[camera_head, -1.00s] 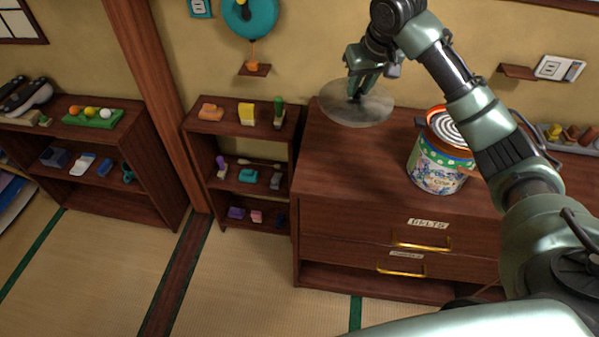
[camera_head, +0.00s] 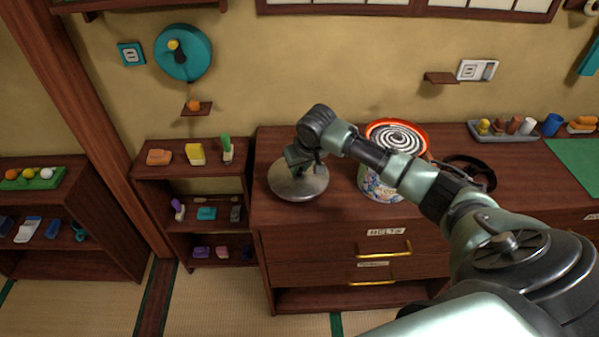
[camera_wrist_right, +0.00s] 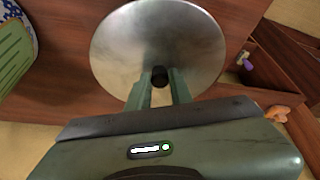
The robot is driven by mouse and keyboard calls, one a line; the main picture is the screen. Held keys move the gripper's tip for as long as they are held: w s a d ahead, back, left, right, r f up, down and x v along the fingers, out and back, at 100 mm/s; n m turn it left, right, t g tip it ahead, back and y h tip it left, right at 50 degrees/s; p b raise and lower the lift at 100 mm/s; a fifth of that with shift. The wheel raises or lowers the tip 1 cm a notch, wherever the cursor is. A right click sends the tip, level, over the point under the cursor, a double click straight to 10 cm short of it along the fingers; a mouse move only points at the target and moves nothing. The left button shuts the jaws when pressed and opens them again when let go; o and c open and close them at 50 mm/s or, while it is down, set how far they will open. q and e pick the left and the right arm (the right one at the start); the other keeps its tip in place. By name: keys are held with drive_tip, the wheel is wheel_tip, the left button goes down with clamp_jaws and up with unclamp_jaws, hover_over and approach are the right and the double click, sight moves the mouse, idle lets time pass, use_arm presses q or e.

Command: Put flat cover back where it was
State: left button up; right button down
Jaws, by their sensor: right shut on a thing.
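The flat cover (camera_head: 299,186) is a round, grey metallic disc with a dark knob in its middle. My right gripper (camera_head: 302,163) is shut on that knob and holds the cover over the left end of the dresser top. In the right wrist view the two fingers of the gripper (camera_wrist_right: 159,88) close on the black knob, and the cover (camera_wrist_right: 150,40) spreads out beyond them. I cannot tell whether the cover touches the dresser top. My left gripper is not in view.
The dark wood dresser (camera_head: 330,236) has drawers with brass handles. A small shelf (camera_head: 150,171) with blocks stands to its left. A black looped object (camera_head: 473,170) and a grey tray (camera_head: 503,137) lie at the right.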

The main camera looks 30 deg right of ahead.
drive_tip(key=shift+f, duration=1.3)
drive_tip(key=shift+f, duration=0.15)
drive_tip(key=c, duration=1.3)
unclamp_jaws()
drive_tip(key=shift+o, duration=0.2)
drive_tip(key=b+v, duration=0.1)
drive_tip(key=v, duration=1.1)
drive_tip(key=shift+r, duration=0.25)
